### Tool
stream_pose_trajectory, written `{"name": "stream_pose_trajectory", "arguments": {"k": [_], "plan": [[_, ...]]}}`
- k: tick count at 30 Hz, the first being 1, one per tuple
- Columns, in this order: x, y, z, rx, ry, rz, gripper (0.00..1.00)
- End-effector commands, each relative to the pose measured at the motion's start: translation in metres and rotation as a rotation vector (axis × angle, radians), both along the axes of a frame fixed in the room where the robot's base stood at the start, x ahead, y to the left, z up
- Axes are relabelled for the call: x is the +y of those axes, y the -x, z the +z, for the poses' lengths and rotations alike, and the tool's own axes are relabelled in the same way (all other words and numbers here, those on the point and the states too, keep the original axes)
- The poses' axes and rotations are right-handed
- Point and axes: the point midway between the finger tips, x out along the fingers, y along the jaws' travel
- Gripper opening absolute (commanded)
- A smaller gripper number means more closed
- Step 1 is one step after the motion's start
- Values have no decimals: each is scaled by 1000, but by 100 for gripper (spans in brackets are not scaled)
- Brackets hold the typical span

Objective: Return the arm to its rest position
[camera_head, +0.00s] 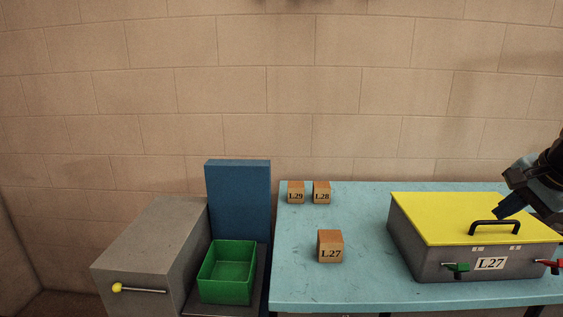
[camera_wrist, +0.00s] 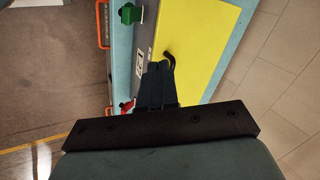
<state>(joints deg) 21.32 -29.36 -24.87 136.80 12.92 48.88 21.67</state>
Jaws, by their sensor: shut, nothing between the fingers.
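My gripper (camera_head: 502,210) is at the right of the head view, by the black handle (camera_head: 495,227) on the yellow lid of a grey box (camera_head: 440,262) labelled L27. Its fingers (camera_wrist: 158,75) are shut with nothing between them; in the wrist view they cover part of the handle (camera_wrist: 168,58). I cannot tell whether they touch the handle or the lid. The yellow lid (camera_head: 440,212) lies closed on the box. A green fitting (camera_head: 457,268) and a red fitting (camera_head: 549,265) stick out of the box's front, the red one partly cut by the picture edge.
Wooden blocks L29 (camera_head: 296,192), L28 (camera_head: 321,192) and L27 (camera_head: 330,246) stand on the blue table (camera_head: 360,285). Left of it are an empty green bin (camera_head: 228,272), a blue panel (camera_head: 238,195) and a grey cabinet (camera_head: 150,255) with a yellow-knobbed rod. A block wall stands behind.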

Motion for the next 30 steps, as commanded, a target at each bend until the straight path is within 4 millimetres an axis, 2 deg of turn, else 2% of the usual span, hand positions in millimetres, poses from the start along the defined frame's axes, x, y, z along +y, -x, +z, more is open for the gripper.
{"name": "stream_pose_trajectory", "arguments": {"k": [1,6,9,12,15,18,30], "plan": [[28,-10,3,6,57,130,0],[115,-21,8,26,277,558,0],[157,-18,9,32,404,775,0],[188,-11,8,35,512,944,0],[208,-4,7,36,588,1056,0],[217,-1,6,37,628,1112,0],[218,0,6,38,636,1123,0]]}}
